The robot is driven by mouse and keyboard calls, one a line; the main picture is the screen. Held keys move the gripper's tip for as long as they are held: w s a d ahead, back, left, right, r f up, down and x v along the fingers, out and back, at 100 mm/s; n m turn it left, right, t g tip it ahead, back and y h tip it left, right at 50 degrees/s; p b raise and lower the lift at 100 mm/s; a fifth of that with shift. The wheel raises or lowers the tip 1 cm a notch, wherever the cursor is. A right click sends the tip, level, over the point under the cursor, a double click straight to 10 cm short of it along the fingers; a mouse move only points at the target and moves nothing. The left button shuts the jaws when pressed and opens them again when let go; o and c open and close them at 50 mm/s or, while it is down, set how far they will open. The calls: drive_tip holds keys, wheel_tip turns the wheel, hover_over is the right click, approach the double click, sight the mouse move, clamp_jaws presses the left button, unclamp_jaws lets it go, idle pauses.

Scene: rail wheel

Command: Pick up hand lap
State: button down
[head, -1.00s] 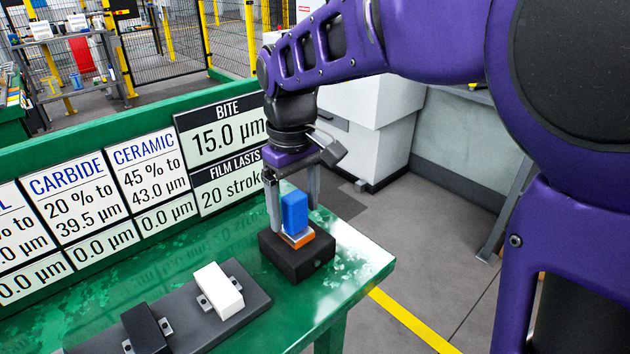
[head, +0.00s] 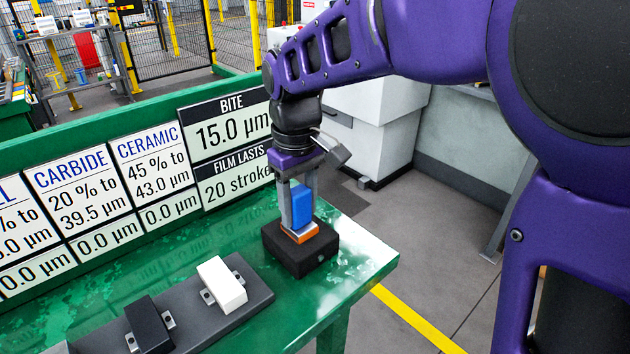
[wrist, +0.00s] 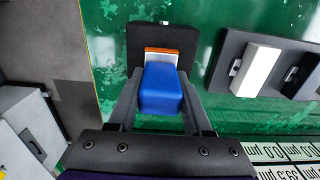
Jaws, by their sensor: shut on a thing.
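The hand lap has a blue block handle (head: 301,206) on an orange and white base (head: 301,232). It sits upright on a black block (head: 300,256) near the right end of the green bench. My gripper (head: 302,212) points down from above, with its fingers closed on the two sides of the blue handle. In the wrist view the blue handle (wrist: 161,88) lies between my two fingers, and the orange edge (wrist: 161,53) shows beyond it over the black block (wrist: 162,40). I cannot tell any gap between the base and the block.
A dark grey rail (head: 190,322) on the green bench (head: 352,268) holds a white block (head: 222,284) and a black block (head: 149,325). Sign boards (head: 223,140) stand along the bench's back. The bench's right end is clear.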

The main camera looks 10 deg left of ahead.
wheel_tip(320, 180, up, 10)
drive_tip(key=shift+r+p, duration=0.1)
drive_tip(key=shift+p, duration=1.1)
drive_tip(key=c, duration=0.9)
unclamp_jaws()
drive_tip(key=c, duration=0.6)
